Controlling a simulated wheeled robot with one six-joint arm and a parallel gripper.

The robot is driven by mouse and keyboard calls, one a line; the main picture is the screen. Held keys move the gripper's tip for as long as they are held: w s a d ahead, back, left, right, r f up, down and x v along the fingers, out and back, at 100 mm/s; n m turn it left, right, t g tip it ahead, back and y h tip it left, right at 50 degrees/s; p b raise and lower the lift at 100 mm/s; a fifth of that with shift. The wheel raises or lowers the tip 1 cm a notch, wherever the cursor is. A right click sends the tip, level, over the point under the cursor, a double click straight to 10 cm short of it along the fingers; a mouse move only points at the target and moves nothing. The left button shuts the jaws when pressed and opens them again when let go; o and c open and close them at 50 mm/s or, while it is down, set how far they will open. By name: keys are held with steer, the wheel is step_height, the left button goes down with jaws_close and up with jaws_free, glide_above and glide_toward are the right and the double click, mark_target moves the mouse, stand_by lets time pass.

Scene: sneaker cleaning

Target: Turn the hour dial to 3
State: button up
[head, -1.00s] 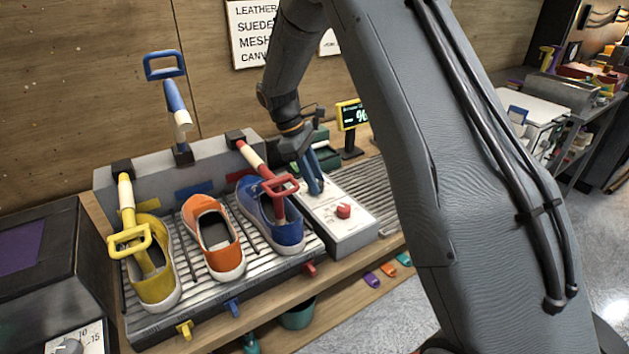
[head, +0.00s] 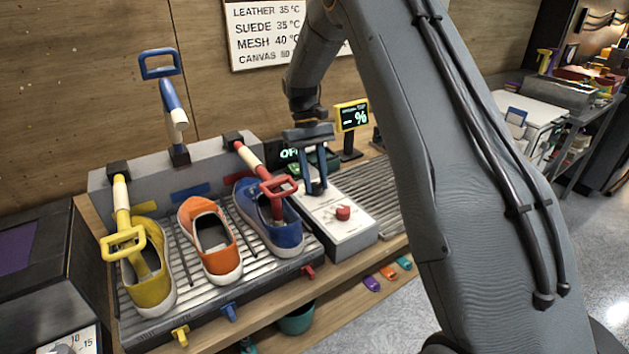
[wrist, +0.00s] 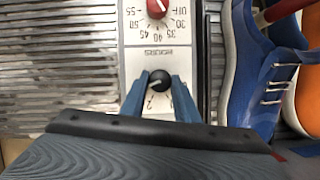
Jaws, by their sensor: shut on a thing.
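The hour dial (wrist: 160,80) is a small black knob under the upside-down label HOURS on a white-topped control box (head: 350,228). My gripper (head: 317,190) points down over the box. In the wrist view its two blue fingers (wrist: 158,90) are shut on the knob, one on each side. A pale pointer mark on the knob slants toward the lower left. A numeral 2 shows below the knob; other hour numerals are hidden by my fingers and gripper body.
A red temperature dial (head: 343,213) sits on the same box; it also shows in the wrist view (wrist: 157,8). Left of the box, blue (head: 285,238), orange (head: 218,262) and yellow (head: 150,290) sneakers stand on a ribbed rack. A small display (head: 352,115) stands behind.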

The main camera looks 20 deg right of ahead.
steer(key=shift+m, duration=0.6)
steer(key=o, duration=1.1)
steer(key=shift+c, duration=0.2)
steer(key=b+v, duration=0.2)
steer(key=v, duration=0.6)
steer(key=shift+d, duration=0.2)
steer(key=shift+s+f, duration=0.1)
